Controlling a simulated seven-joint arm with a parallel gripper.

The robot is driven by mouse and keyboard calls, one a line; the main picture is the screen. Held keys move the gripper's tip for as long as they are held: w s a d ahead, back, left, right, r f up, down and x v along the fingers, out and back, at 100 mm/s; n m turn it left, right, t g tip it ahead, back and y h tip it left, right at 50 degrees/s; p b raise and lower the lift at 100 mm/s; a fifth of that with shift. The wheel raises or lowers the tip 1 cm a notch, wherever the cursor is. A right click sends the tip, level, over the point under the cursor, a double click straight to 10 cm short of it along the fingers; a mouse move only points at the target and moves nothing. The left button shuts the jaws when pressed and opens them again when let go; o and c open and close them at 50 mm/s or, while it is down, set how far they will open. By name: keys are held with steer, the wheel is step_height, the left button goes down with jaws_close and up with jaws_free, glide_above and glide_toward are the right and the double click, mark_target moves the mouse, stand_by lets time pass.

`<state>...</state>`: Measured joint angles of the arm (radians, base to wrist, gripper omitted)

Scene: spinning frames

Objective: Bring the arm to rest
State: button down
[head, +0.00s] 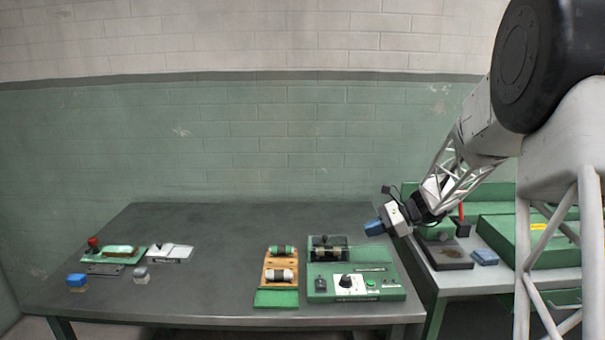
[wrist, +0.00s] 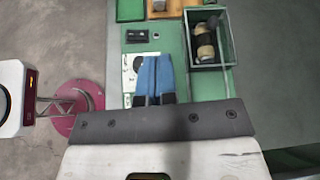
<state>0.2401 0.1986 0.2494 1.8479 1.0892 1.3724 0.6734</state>
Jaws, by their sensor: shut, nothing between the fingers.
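My gripper (head: 374,228) shows in the head view at the right end of the dark workbench (head: 210,240). It is in the air above and right of the green machine (head: 355,290), with its blue fingers pointing left and slightly down. In the wrist view the blue fingers (wrist: 154,66) lie side by side, shut and empty. They cover part of the green machine's panel (wrist: 172,38). The gripper appears apart from everything around it. My arm reaches in from the upper right of the head view.
A wooden rack with spools (head: 281,268) stands left of the machine. A red-knobbed device (head: 115,250), a white device (head: 170,253) and a blue-topped block (head: 76,281) sit at far left. The right table holds a green case (head: 535,240) and a tray (head: 445,256). Mid-bench is clear.

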steer(key=s+a+r+n+g+h, duration=0.1)
steer(key=s+a+r+n+h, duration=0.1)
steer(key=s, duration=0.4)
steer(key=s+a+r+n+h, duration=0.1)
steer(key=s+a+r+n, duration=0.15)
steer(key=s, duration=0.35)
steer(key=s+d+n+t+h, duration=0.1)
steer(key=s+n+h, duration=0.3)
steer(key=s, duration=1.2)
steer(key=s+d+r+n+t+h, duration=0.1)
steer(key=s+n+h, duration=0.4)
steer(key=s, duration=1.2)
steer(key=n, duration=0.3)
steer(key=shift+d+r+t+h, duration=0.25)
steer(key=shift+r+t+h, duration=0.05)
steer(key=shift+t, duration=0.1)
